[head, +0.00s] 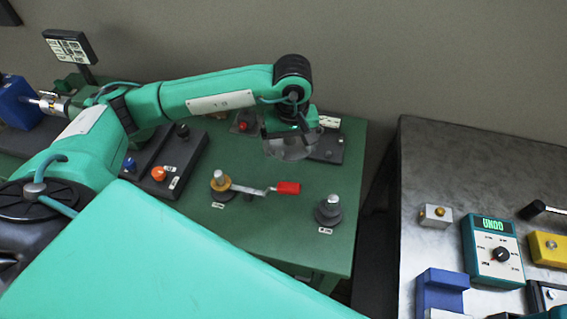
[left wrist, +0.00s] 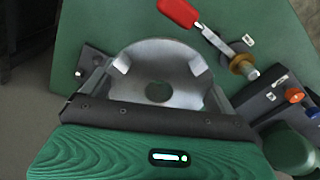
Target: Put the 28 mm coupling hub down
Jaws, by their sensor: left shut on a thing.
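The coupling hub (left wrist: 152,58) is a silver-grey disc with a round hole in its middle and two pale raised lugs. My left gripper (left wrist: 158,95) is shut on it, with one finger at each side of the disc. In the head view my left gripper (head: 291,138) is over the back right part of the green table (head: 285,235), with the grey hub (head: 289,149) below it. I cannot tell how far the hub is above the surface.
A crank with a red handle (head: 288,188) and brass collar (head: 220,182) stands in front of the hub. A grey post (head: 328,208) stands near the front right. A dark block (head: 327,148) lies behind right. A metal table (head: 430,165) stands across a gap.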

